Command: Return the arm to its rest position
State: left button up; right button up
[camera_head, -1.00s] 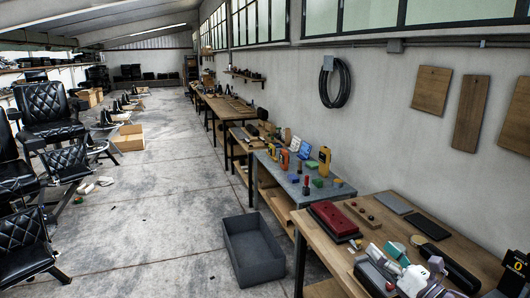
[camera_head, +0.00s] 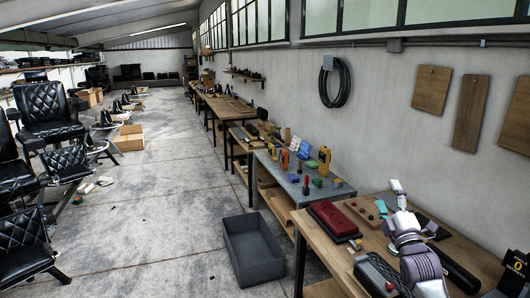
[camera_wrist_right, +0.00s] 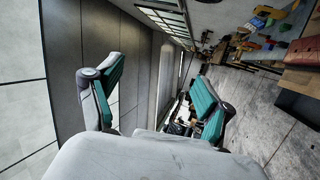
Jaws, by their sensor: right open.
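My right gripper (camera_head: 388,202) is at the lower right of the head view, above the near wooden table (camera_head: 325,243). My arm comes up from the bottom edge, pale grey and purple. In the right wrist view the gripper (camera_wrist_right: 155,98) is open, its two teal-padded fingers wide apart with nothing between them. My left gripper is not in view.
A dark red case (camera_head: 334,220) lies on the table left of my arm, and a black cylinder (camera_head: 461,272) lies right of it. A grey bin (camera_head: 252,250) stands on the floor. A coiled black hose (camera_head: 336,84) hangs on the wall.

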jog(key=s+f+m+g+h+b, duration=0.15)
jog(key=f+m+g, duration=0.4)
jog(key=f, duration=1.15)
jog(key=s+f+m+g+b, duration=0.25)
jog(key=f+m, duration=0.65)
jog(key=f, duration=0.7)
jog(key=s+a+f+g+b, duration=0.1)
jog(key=s+f+g, duration=0.1)
jog(key=s+f, duration=0.7)
jog(key=s+a+f+g+b, duration=0.15)
jog(key=s+f, duration=0.25)
jog(key=f, duration=1)
jog(key=s+a+f+g+b, duration=0.2)
jog(key=s+f+g, duration=0.1)
jog(key=s+f, duration=1.1)
jog(key=s+a+f+g+b, duration=0.1)
jog(key=s+f, duration=0.4)
jog(key=s, duration=0.6)
jog(key=s+a+f+g+b, duration=0.2)
jog(key=s+f, duration=0.3)
jog(key=s, duration=0.7)
jog(key=s+a+f+g+b, duration=0.1)
jog(key=s+f, duration=0.4)
jog(key=s, duration=0.6)
jog(key=a+g, duration=0.1)
jog(key=g, duration=0.1)
jog(key=shift+s+a+f+g+y, duration=0.15)
jog(key=shift+s+f+g+y, duration=0.1)
jog(key=shift+s+g+y, duration=0.1)
